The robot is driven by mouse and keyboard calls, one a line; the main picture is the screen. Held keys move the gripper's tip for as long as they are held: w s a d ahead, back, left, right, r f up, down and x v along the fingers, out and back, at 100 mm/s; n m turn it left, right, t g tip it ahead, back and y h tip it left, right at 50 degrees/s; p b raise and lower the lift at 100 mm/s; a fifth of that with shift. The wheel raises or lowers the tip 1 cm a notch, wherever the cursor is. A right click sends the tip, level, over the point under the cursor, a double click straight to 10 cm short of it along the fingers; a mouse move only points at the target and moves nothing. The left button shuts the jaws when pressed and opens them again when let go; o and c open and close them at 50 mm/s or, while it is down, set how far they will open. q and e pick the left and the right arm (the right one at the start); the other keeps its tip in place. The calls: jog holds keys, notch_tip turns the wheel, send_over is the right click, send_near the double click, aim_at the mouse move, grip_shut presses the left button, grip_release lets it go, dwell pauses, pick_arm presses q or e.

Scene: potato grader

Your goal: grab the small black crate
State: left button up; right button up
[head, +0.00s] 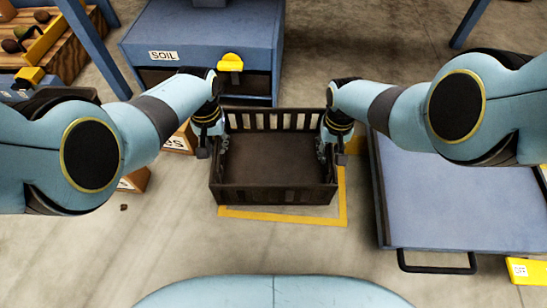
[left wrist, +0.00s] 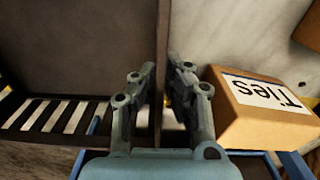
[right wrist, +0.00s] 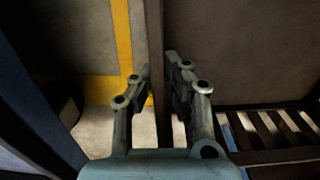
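The small black crate (head: 275,195) is in the middle of the head view, upright and empty, with slatted sides. It is over a yellow floor outline; I cannot tell whether it touches the floor. My left gripper (head: 210,145) is at its left wall, and in the left wrist view the fingers (left wrist: 160,75) are closed on either side of the wall's rim (left wrist: 163,30). My right gripper (head: 334,145) is at the right wall, and in the right wrist view its fingers (right wrist: 159,70) are closed on either side of that rim (right wrist: 155,25). The fingertips are partly hidden.
A blue soil bin (head: 190,35) with a yellow handle stands behind the crate. A blue platform cart (head: 460,200) is close on the right. Cardboard boxes, one marked Ties (left wrist: 258,112), stand on the left. The floor in front is mostly clear.

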pick_arm(q)
grip_shut()
pick_arm(e)
grip_shut()
pick_arm(q)
jog(key=shift+r, duration=0.1)
